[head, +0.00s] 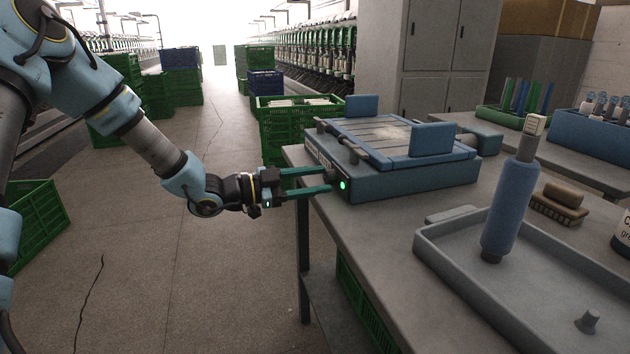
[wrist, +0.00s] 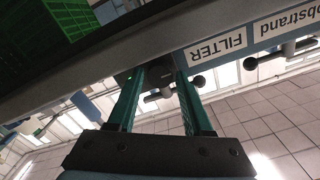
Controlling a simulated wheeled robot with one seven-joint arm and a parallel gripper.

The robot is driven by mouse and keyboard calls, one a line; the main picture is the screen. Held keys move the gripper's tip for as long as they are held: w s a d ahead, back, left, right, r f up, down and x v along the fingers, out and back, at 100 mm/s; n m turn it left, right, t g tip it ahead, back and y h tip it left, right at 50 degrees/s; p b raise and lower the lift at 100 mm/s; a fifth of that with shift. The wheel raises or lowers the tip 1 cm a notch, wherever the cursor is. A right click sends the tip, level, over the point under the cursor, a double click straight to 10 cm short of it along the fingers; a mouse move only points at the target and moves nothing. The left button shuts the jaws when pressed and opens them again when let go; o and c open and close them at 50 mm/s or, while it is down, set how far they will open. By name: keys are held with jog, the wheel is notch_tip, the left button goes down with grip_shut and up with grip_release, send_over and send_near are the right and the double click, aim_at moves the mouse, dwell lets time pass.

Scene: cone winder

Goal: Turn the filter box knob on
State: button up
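The filter box (head: 400,180) is a blue-grey box with a slatted top at the table's front left corner. A small green lamp (head: 343,185) glows on its front; a green glint also shows in the wrist view. My gripper (head: 329,180) reaches level to this front from the left, its two green fingers apart. In the wrist view, a dark knob (wrist: 157,93) with a bar-like grip shows between the fingertips (wrist: 160,78). Contact with the fingers cannot be made out. In the head view the fingers and dark front parts largely hide the knob. An upside-down "FILTER" label (wrist: 216,48) is beside it.
Green crates (head: 285,140) stand behind the box. The floor left of the table is free under my arm.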

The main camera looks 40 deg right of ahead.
jog(key=o, duration=0.3)
jog(key=v, duration=1)
jog(key=shift+w+a, duration=0.15)
jog(key=shift+a, duration=0.25)
